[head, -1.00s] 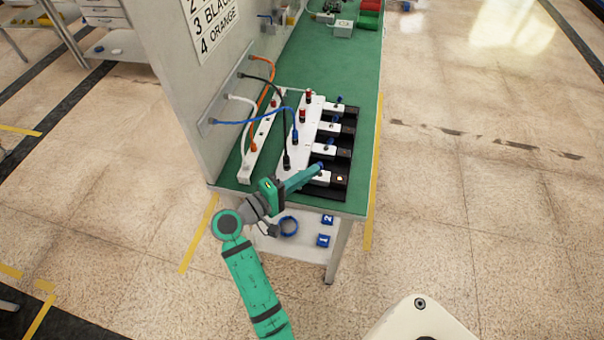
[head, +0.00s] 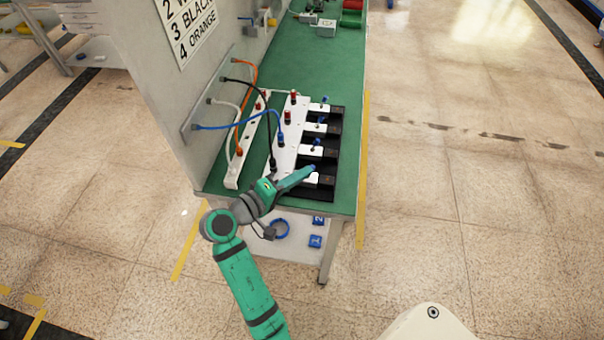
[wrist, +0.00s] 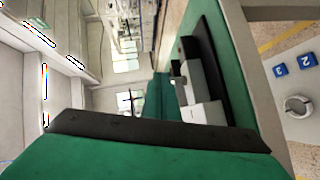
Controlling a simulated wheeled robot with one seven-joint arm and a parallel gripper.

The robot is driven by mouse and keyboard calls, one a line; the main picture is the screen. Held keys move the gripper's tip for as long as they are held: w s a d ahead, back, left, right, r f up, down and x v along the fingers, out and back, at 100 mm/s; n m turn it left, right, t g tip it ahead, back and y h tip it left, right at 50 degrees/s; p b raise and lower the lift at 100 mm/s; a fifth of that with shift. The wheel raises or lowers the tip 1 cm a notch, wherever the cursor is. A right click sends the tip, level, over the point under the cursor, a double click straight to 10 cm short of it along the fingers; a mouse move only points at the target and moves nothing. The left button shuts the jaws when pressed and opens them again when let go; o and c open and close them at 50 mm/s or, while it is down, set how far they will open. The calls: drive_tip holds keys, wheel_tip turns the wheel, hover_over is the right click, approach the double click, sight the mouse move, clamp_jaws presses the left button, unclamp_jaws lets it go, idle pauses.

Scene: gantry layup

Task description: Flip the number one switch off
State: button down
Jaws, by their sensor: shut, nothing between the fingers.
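A row of white switch blocks with blue levers stands on a black base (head: 318,195) at the bench's near end. The nearest switch block (head: 311,181) is partly covered by my gripper (head: 311,168); its lever is hidden behind the fingertips. My gripper is shut and empty, its tip right at this block; I cannot tell whether it touches. The second switch (head: 311,151), third switch (head: 314,129) and farthest switch (head: 319,107) show blue levers. No number is readable on the switches. In the wrist view, white switch blocks (wrist: 206,112) show beyond the green gripper body.
A white panel (head: 284,150) with red and blue plugs and a white strip (head: 233,172) with cables stand left of the switches. An upright wall (head: 150,90) borders the bench's left.

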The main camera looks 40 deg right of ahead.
drive_tip(key=shift+a, duration=0.1)
drive_tip(key=a+r, duration=0.3)
drive_tip(key=a, duration=1)
drive_tip(key=shift+s+a+r, duration=0.2)
drive_tip(key=shift+s+a, duration=0.05)
drive_tip(key=shift+s, duration=0.15)
drive_tip(key=shift+d, duration=0.1)
